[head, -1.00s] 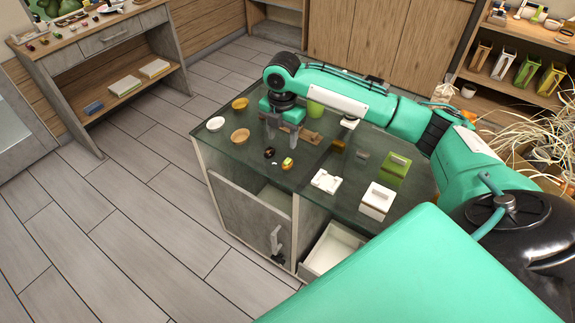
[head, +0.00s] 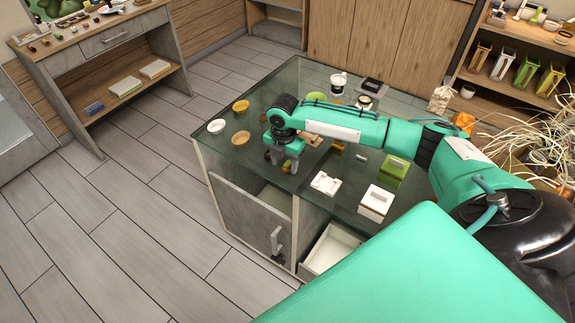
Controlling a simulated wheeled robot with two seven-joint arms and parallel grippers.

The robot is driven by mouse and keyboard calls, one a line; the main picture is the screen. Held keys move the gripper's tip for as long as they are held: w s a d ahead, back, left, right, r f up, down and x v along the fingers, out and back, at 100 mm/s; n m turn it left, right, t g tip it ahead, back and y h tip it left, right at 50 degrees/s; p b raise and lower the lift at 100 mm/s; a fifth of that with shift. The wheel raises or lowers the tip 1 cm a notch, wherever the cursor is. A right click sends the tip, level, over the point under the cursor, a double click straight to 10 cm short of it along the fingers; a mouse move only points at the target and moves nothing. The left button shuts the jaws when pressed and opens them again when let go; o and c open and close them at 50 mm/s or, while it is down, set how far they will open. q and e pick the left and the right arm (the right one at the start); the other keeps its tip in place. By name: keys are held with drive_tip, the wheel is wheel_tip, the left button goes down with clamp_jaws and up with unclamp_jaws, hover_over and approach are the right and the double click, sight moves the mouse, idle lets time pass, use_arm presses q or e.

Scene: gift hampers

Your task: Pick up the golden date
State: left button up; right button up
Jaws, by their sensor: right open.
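A small golden-brown piece (head: 287,167), which may be the golden date, lies on the dark glass top of the counter (head: 250,190). It is small and partly covered, so I cannot be sure what it is. My right gripper (head: 284,163) points down right over it, with its jaws open and a finger on either side. I cannot tell if the fingers touch it. A small dark piece (head: 267,155) lies just left of the fingers, partly hidden. My left gripper is out of view.
Bowls (head: 240,106) stand to the left on the counter. A white holder (head: 325,184), a white box (head: 376,201) and a green box (head: 396,168) stand to the right. A mug (head: 338,82) stands at the back. An open drawer (head: 334,250) juts out at the front.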

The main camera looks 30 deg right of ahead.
wheel_tip(320, 180, down, 2)
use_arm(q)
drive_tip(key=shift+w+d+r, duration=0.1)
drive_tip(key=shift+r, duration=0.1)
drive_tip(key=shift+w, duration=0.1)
use_arm(e)
drive_tip(key=c, duration=0.8)
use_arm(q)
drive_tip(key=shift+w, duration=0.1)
use_arm(e)
drive_tip(key=shift+r, duration=0.1)
